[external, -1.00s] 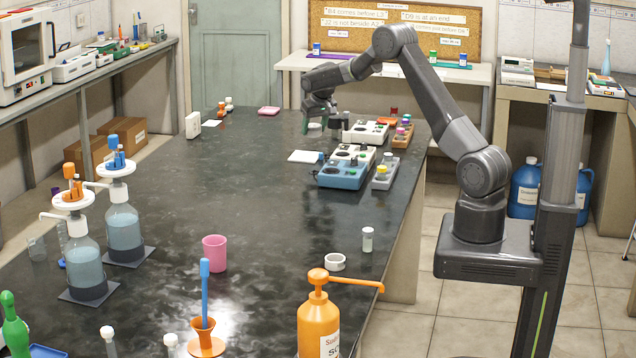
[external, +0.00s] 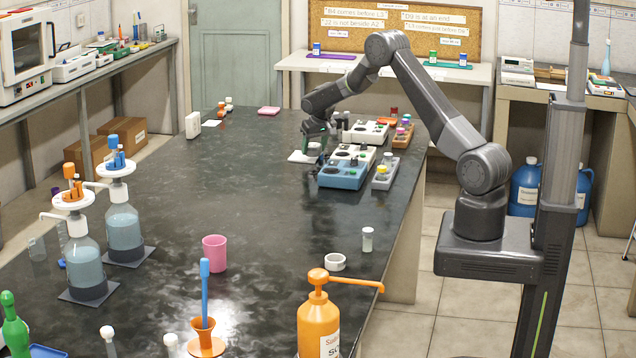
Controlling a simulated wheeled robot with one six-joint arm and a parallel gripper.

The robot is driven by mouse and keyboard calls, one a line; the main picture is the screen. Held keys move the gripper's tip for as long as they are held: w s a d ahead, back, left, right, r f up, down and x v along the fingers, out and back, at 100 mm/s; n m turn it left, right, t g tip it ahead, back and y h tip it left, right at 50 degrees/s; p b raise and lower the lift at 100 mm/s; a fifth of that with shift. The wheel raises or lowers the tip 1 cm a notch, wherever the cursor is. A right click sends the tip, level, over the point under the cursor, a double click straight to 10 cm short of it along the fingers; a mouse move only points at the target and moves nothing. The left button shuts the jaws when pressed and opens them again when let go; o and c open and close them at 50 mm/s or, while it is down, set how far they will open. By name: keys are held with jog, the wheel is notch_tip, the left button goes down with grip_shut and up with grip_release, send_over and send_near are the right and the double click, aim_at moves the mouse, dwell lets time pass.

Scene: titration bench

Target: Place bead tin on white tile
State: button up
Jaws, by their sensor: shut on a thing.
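The white tile (external: 299,158) lies flat on the dark bench top, left of the blue and white block. My gripper (external: 312,152) points down over the right part of the tile. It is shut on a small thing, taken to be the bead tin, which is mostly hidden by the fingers. I cannot tell whether the tin touches the tile or is held just above it.
A blue block with round wells (external: 342,176) stands close to the right of the tile, and a grey rack (external: 385,172) is beyond it. White well blocks (external: 366,133) stand behind. The bench left of the tile is clear. A pink cup (external: 215,251) stands nearer.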

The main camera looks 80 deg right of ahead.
jog(key=shift+f, duration=0.2)
jog(key=o, duration=1)
jog(key=shift+r+p, duration=0.55)
jog(key=shift+r, duration=0.15)
jog(key=b+v, duration=0.2)
jog(key=v, duration=0.9)
jog(key=shift+s+a+r, duration=0.15)
jog(key=shift+r, duration=0.15)
jog(key=shift+o, duration=0.4)
